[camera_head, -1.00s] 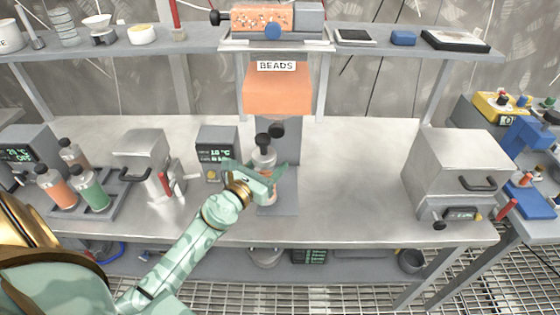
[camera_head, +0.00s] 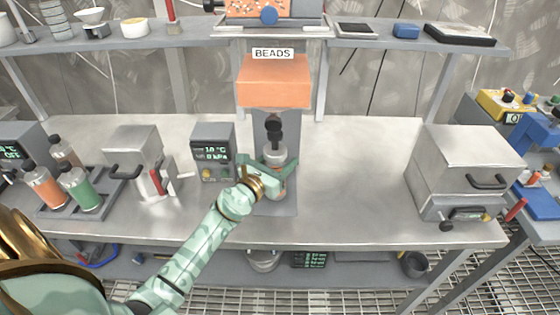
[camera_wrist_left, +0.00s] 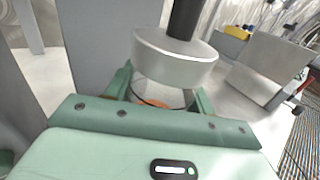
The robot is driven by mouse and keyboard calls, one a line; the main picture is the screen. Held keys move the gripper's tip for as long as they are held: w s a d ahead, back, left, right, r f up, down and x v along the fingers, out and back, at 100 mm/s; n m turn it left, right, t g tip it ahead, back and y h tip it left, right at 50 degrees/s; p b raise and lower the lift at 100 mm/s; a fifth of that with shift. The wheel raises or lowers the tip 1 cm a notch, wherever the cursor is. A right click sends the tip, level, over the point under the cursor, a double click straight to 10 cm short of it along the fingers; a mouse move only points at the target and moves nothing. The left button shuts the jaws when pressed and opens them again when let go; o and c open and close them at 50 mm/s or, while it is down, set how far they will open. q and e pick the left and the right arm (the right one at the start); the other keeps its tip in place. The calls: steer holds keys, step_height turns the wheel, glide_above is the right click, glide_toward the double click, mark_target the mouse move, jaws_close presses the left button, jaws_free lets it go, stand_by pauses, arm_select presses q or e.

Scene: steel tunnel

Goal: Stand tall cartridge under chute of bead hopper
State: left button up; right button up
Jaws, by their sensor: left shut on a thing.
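The bead hopper (camera_head: 272,82) is an orange box labelled BEADS, with a dark chute (camera_head: 273,124) pointing down below it. My left gripper (camera_head: 277,178) is shut around the cartridge's body. In the left wrist view the cap (camera_wrist_left: 175,57) rises between the green fingers, which hide much of the body. My right gripper is not in view.
A rack (camera_head: 112,196) with several cartridges stands on the left. A grey press-like device (camera_head: 134,155) and a small display box (camera_head: 213,150) stand left of the hopper. A steel box with a handle (camera_head: 467,165) is on the right. The bench between it and the hopper is clear.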

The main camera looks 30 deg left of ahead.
arm_select(q)
steer(key=o, duration=1.2)
steer(key=shift+f, duration=0.15)
steer(key=shift+s+r, duration=0.1)
steer(key=shift+r, duration=0.15)
steer(key=s, duration=1.1)
steer(key=shift+s+a, duration=0.25)
steer(key=shift+s, duration=0.15)
